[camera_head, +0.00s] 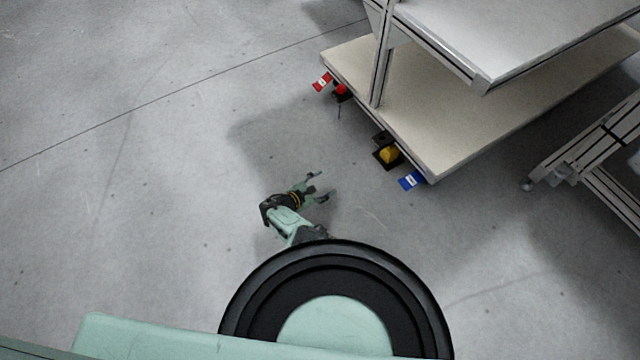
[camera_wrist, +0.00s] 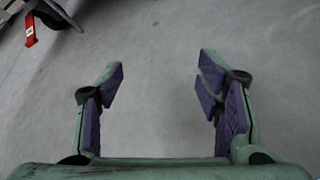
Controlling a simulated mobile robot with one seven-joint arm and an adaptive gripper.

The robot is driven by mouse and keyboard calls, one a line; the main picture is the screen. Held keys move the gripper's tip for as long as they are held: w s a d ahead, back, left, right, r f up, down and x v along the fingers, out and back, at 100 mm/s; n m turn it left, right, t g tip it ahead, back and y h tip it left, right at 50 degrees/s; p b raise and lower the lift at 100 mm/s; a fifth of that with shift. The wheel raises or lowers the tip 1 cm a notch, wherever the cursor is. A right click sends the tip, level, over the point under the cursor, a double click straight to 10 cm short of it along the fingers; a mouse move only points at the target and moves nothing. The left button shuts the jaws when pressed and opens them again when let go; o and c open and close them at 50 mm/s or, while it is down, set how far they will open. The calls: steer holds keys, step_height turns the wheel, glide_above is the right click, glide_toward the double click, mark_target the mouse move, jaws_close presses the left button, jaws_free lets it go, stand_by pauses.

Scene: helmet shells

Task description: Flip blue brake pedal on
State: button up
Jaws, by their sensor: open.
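The blue brake pedal (camera_head: 411,181) is a small flat tab with a white label at the near corner of the cart (camera_head: 440,140), low by the floor. My gripper (camera_head: 325,184) is open and empty, to the left of the blue pedal and apart from it, above bare floor. In the wrist view my open fingers (camera_wrist: 160,90) have only grey floor between them. The blue pedal does not show in the wrist view. Whether the pedal is up or down, I cannot tell.
A red pedal (camera_head: 322,82) is at the cart's far left corner; a red tab (camera_wrist: 30,30) shows at the wrist view's upper left. A yellow-and-black part (camera_head: 389,154) sits beside the blue pedal. Another metal frame (camera_head: 590,150) stands at right. Floor at left is clear.

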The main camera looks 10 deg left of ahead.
steer(key=shift+a, duration=0.3)
stand_by(0.4)
